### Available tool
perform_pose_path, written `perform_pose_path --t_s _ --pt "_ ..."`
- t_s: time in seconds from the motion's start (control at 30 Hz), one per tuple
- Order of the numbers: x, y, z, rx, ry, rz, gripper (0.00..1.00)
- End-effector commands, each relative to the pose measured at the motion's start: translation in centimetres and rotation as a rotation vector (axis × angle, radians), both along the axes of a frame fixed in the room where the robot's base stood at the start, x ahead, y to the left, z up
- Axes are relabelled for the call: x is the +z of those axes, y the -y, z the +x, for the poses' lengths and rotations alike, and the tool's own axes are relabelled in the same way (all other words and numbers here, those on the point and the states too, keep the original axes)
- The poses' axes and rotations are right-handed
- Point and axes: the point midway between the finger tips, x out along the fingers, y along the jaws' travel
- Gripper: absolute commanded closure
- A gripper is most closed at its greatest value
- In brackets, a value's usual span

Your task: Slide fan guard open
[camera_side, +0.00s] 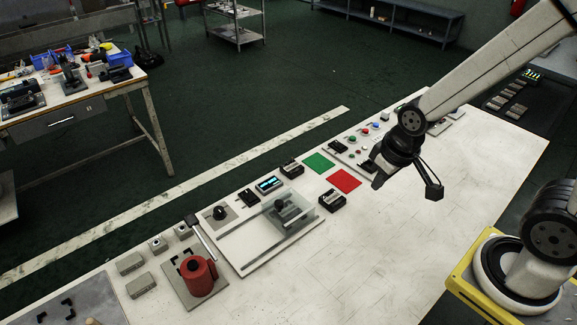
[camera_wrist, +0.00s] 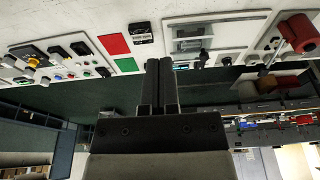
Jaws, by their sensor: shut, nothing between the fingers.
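The fan guard (camera_side: 291,216) is a clear, see-through panel over a dark fan part on a white plate (camera_side: 240,250) on the bench. In the wrist view, upside down, the guard (camera_wrist: 187,41) shows near the top, right of my fingers. My gripper (camera_side: 377,181) hangs above the bench, to the right of and apart from the guard. In the wrist view my gripper (camera_wrist: 159,62) has its two dark fingers together with nothing between them. I cannot make out a separate handle on the guard.
A red cylinder (camera_side: 198,276) on a plate stands left of the guard. A dark knob (camera_side: 219,213), a blue-lit display (camera_side: 268,184), green (camera_side: 319,162) and red (camera_side: 344,181) squares and a small black box (camera_side: 332,202) are close by. The front bench surface is clear.

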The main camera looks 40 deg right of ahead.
Motion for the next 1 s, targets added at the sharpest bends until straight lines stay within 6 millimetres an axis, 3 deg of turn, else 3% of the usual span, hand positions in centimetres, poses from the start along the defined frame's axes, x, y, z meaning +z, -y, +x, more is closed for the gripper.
perform_pose_path --t_s 0.03,0.27,0.47,0.77,1.0 --pt "0.0 0.0 0.0 0.000 0.000 0.000 1.00" --pt "0.0 -0.2 0.7 0.020 -0.005 -0.004 0.27" --pt "-0.2 -0.9 3.4 0.102 -0.031 -0.017 0.27" --pt "-1.6 -3.4 10.0 0.327 -0.097 -0.048 0.27" --pt "-3.7 -6.0 15.0 0.518 -0.151 -0.070 0.27"
